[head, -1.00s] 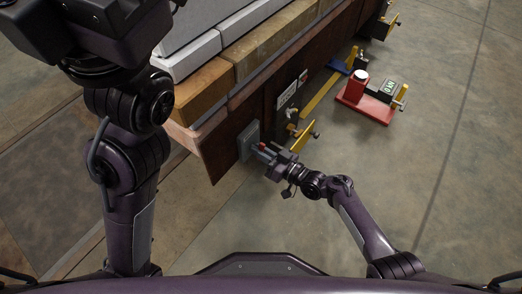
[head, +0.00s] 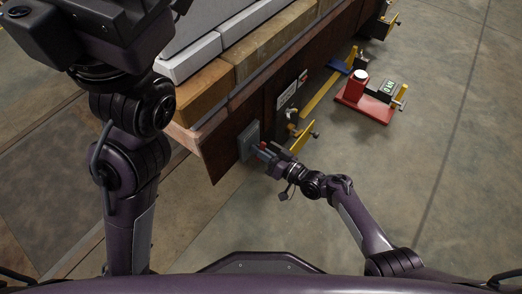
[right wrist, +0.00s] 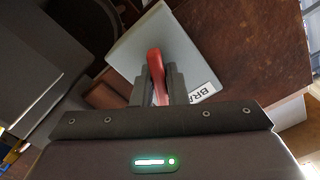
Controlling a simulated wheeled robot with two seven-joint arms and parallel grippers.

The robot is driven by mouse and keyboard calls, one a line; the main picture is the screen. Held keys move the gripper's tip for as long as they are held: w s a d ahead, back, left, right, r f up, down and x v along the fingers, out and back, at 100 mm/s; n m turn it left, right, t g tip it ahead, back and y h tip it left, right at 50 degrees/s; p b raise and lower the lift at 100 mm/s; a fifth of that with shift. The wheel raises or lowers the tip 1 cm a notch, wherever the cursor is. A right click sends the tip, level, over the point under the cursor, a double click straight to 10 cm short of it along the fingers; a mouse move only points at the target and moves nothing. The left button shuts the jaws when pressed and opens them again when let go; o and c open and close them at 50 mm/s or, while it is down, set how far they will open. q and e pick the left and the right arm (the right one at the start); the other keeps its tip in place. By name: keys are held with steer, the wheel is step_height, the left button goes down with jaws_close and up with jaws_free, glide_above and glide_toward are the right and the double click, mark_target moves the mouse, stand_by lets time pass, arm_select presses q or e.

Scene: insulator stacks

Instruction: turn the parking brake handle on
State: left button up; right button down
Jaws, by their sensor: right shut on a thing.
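The red parking brake handle (right wrist: 155,62) stands out from a grey box in the right wrist view. The grey box (head: 248,141) is on the brown side of the vehicle in the head view and also shows in the right wrist view (right wrist: 125,52), with a white label reading "BR" (right wrist: 204,92), the rest hidden. My right gripper (head: 268,151) is at the front of the box. Its two dark fingers (right wrist: 158,85) are shut on the handle, one on each side.
Yellow levers (head: 303,137) stick out along the vehicle side beyond the box. A red stand with a green display (head: 365,101) is on the floor to the right. Wooden and white blocks (head: 196,93) lie on the vehicle deck.

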steer(key=shift+m+p, duration=0.5)
steer(key=shift+m, duration=2.2)
steer(key=shift+m+p, duration=0.35)
steer(key=shift+m, duration=2.55)
stand_by(1.7)
stand_by(0.5)
steer(key=c, duration=1.5)
jaws_free()
